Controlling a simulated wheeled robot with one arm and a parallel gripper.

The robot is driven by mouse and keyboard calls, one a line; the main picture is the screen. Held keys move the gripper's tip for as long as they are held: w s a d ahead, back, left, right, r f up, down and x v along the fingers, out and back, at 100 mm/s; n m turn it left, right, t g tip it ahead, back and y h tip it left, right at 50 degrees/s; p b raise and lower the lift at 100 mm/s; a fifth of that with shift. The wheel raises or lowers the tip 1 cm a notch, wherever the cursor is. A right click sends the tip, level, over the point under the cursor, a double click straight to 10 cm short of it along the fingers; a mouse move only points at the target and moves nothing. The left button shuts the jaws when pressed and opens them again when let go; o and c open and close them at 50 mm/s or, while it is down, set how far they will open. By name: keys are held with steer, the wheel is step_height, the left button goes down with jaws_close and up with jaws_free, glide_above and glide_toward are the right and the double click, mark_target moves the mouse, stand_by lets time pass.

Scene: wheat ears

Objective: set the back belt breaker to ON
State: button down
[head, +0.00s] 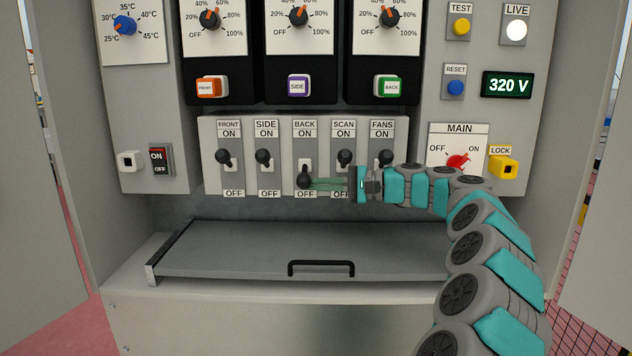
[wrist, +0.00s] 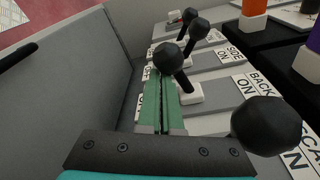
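The BACK breaker lever (head: 304,179) has a black ball knob and is tilted down toward its OFF label. The FRONT (head: 223,157), SIDE (head: 263,157), SCAN (head: 344,157) and FANS (head: 385,157) levers stand up toward ON. My gripper (head: 315,184) reaches in from the right, with its green fingertips at the BACK knob. In the wrist view its fingers (wrist: 160,84) lie together with nothing seen between them. They are on the OFF side of the BACK lever (wrist: 168,58), close to its knob; I cannot tell whether they touch.
The SCAN knob (wrist: 266,125) is large and close at the right of the wrist view. A grey lid with a black handle (head: 321,268) lies below the breaker row. The MAIN switch (head: 458,162) and yellow LOCK (head: 503,167) are to the right, above my arm.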

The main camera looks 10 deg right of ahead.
stand_by(0.4)
steer(key=v, duration=0.7)
steer(key=shift+d, duration=0.3)
steer(key=shift+s, duration=0.15)
